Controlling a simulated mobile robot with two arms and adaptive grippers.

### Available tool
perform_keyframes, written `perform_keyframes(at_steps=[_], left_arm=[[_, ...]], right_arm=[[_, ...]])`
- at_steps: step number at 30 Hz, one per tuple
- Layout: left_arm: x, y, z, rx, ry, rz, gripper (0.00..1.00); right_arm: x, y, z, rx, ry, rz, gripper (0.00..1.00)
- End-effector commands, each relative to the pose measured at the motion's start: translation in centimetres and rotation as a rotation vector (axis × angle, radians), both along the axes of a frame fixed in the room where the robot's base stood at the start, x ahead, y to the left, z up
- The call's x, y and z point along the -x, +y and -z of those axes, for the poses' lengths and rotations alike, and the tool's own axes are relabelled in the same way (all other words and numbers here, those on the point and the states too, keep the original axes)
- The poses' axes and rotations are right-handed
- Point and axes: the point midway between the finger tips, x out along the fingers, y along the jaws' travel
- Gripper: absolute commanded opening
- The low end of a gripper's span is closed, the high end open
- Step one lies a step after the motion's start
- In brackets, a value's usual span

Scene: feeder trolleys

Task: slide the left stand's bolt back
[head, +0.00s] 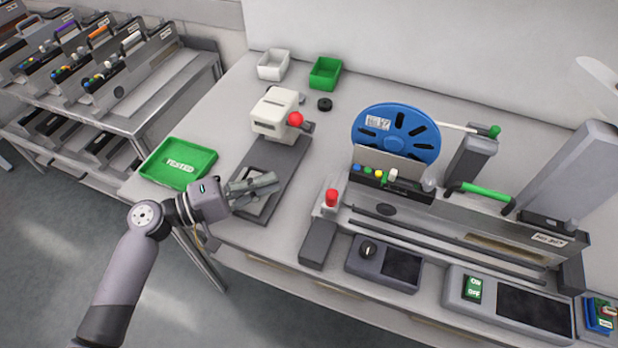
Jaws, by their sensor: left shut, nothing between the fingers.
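A grey upright stand (468,160) is behind the long feeder rail, right of a blue reel (372,140). A pale rod with a green tip (494,131) reaches from the reel to the stand's top. A green handle (485,190) lies across low at its right. A taller grey stand (575,175) rises farther right. I cannot tell for sure which part is the bolt. My left gripper (274,182) is shut and empty, over the dark base plate (285,165) of a white device, well left of both stands. My right gripper is not in view.
A red-knobbed post (330,200) stands between my left gripper and the feeder rail (440,230). A green tray (178,163) lies at left. White (273,64) and green (325,72) bins are at the back. Control boxes line the front edge.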

Motion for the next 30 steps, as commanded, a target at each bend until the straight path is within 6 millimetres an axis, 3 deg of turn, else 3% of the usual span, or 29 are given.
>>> perform_keyframes(at_steps=[3, 10, 17, 22, 30], left_arm=[[-0.5, -0.9, -0.3, 0.002, -0.001, 0.000, 0.00], [-2.4, -4.8, -0.6, 0.003, -0.001, 0.002, 0.00], [-4.6, -9.1, -0.5, 0.002, -0.001, 0.002, 0.00], [-1.8, -9.3, -0.3, 0.000, 0.002, 0.001, 0.00], [-0.5, -9.4, -0.1, 0.000, 0.000, 0.000, 0.00]], right_arm=[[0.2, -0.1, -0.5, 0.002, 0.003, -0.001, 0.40], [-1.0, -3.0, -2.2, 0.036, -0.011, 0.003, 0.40], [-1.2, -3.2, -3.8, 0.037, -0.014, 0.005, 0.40], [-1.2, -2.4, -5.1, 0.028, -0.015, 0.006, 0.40], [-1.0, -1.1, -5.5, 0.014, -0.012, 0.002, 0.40]])
